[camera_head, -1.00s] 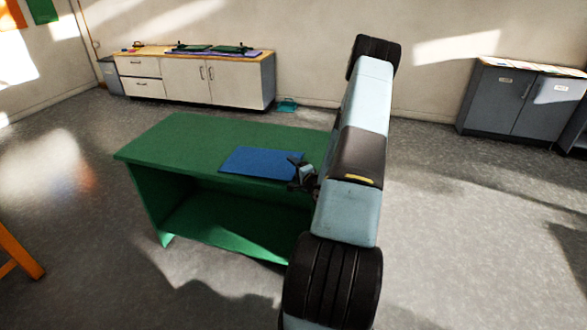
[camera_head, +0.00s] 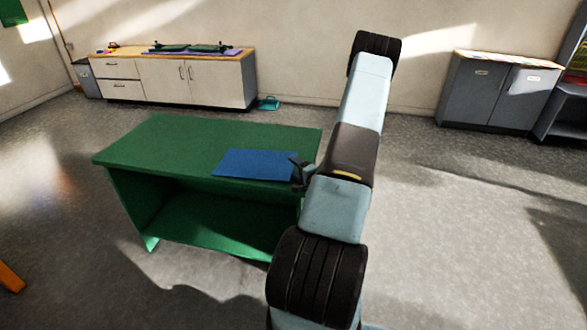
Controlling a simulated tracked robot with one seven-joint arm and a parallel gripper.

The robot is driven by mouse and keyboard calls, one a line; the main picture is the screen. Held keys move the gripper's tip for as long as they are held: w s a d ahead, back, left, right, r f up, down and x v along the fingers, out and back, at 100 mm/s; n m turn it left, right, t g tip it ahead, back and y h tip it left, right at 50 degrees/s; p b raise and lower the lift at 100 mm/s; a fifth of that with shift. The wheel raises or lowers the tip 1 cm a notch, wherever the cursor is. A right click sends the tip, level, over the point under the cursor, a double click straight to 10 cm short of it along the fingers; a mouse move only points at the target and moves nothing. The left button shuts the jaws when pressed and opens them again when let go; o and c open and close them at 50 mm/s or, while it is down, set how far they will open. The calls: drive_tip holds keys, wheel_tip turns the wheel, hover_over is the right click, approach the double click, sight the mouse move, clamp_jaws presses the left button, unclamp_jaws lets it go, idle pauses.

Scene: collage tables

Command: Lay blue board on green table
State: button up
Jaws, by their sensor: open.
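The blue board (camera_head: 255,164) lies flat on the green table (camera_head: 165,145), near its front right part. The green table has an open shelf below its top. My gripper (camera_head: 297,172) is open at the board's right end, by the table's right front corner. The board rests on the tabletop and the jaws do not hold it.
A white cabinet (camera_head: 160,82) with green items on its wooden top stands at the back left. A teal dustpan-like item (camera_head: 267,103) lies on the floor beside it. Grey cabinets (camera_head: 490,92) stand at the back right. The floor right of my arm is clear.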

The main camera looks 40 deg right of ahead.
drive_tip(key=shift+g, duration=0.3)
drive_tip(key=s+d+r, duration=0.2)
drive_tip(key=s+d, duration=0.1)
drive_tip(key=shift+s+r, duration=0.15)
drive_tip(key=shift+r, duration=0.15)
drive_tip(key=shift+s+r, duration=0.1)
drive_tip(key=shift+r, duration=0.3)
